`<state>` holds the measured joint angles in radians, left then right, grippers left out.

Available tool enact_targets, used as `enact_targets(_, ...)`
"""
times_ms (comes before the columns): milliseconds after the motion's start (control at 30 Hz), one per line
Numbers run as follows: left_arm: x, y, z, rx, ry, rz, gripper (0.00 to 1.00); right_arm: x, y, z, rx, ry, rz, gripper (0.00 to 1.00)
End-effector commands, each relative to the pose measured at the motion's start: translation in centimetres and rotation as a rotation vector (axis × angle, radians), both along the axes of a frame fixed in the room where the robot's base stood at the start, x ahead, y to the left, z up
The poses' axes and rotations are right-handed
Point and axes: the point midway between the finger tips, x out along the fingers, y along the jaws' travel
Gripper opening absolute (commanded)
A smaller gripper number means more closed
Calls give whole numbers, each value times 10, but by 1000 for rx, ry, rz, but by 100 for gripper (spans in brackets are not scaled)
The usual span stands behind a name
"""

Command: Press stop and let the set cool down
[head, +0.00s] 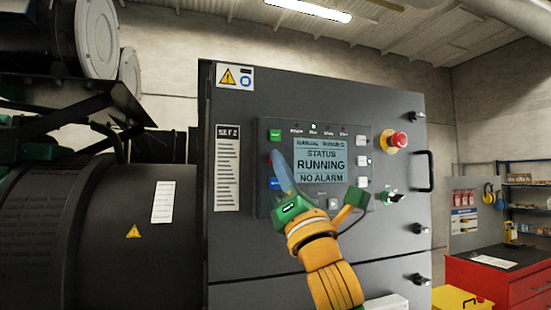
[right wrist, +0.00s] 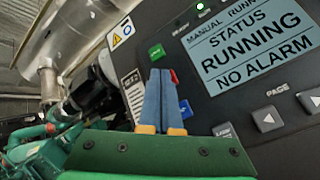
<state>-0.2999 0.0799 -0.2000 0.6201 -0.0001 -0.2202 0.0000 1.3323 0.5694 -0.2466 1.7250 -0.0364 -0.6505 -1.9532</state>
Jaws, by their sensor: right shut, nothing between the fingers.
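The grey control cabinet of set 2 (head: 310,90) carries a control panel whose screen (head: 320,163) reads MANUAL RUNNING, STATUS RUNNING, NO ALARM. The screen also shows in the right wrist view (right wrist: 247,45). A red button (right wrist: 174,76) sits between a green button (right wrist: 157,52) and a blue button (right wrist: 186,108), partly hidden by my fingertips. My right gripper (head: 273,154) is shut and empty, its blue fingers (right wrist: 160,73) pointing at the panel beside the red button. I cannot tell whether they touch it. My left gripper is not in view.
A red mushroom-head button (head: 398,139) on a yellow base sticks out right of the panel, above a key switch (head: 391,196). A black door handle (head: 424,171) and latches project at the cabinet's right edge. A dark genset (head: 100,225) stands at left, a red tool cabinet (head: 500,275) at right.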

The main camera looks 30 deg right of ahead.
Motion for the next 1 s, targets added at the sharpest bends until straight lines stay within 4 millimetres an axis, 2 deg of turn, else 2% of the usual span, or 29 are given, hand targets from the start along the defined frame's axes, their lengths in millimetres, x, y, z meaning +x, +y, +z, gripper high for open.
enact_targets(367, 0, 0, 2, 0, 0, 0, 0, 2, -1, 0, 0, 1, 0, 0)
enact_targets(633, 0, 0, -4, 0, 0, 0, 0, -13, 3, -2, -2, 0, -1, 0)
enact_targets(900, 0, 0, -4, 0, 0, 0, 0, -15, 4, -1, 0, 1, 0, 0)
enact_targets(1000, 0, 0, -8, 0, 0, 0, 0, -25, 6, -1, -1, -3, 0, 0)
